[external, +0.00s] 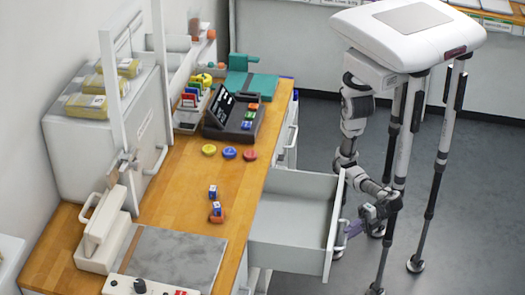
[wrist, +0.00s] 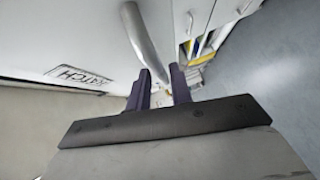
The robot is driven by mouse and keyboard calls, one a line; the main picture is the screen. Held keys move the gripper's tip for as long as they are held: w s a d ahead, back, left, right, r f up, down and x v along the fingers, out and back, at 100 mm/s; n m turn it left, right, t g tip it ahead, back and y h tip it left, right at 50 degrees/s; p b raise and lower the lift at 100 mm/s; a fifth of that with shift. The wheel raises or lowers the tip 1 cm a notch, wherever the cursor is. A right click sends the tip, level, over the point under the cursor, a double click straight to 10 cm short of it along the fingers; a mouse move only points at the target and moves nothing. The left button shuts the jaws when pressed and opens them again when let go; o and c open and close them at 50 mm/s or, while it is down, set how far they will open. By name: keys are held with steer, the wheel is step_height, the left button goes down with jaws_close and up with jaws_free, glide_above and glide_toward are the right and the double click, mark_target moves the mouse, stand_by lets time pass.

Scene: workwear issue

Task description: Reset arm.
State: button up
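My gripper (external: 349,229) is low on the right of the workbench, just outside the front of a pulled-out drawer (external: 290,233). Its dark purple fingers also show in the wrist view (wrist: 160,92), standing apart with a gap between them. The drawer's curved metal handle (wrist: 144,40) comes down toward that gap, with its lower end between or just beyond the fingertips. I cannot tell whether the fingers touch it. The visible drawer inside is empty. My arm hangs bent below my white body.
The wooden worktop (external: 185,185) carries a grey mat (external: 178,262), coloured discs (external: 229,153), small blocks (external: 217,210) and a dark display stand (external: 232,115). A label (wrist: 78,75) is on a white panel beside the handle.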

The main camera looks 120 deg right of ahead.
steer(key=shift+w+f, duration=0.2)
steer(key=shift+w, duration=1.15)
steer(key=s+r+b, duration=0.1)
steer(key=s, duration=1.1)
steer(key=shift+s+r+b, duration=0.3)
steer(key=shift+s+r, duration=0.1)
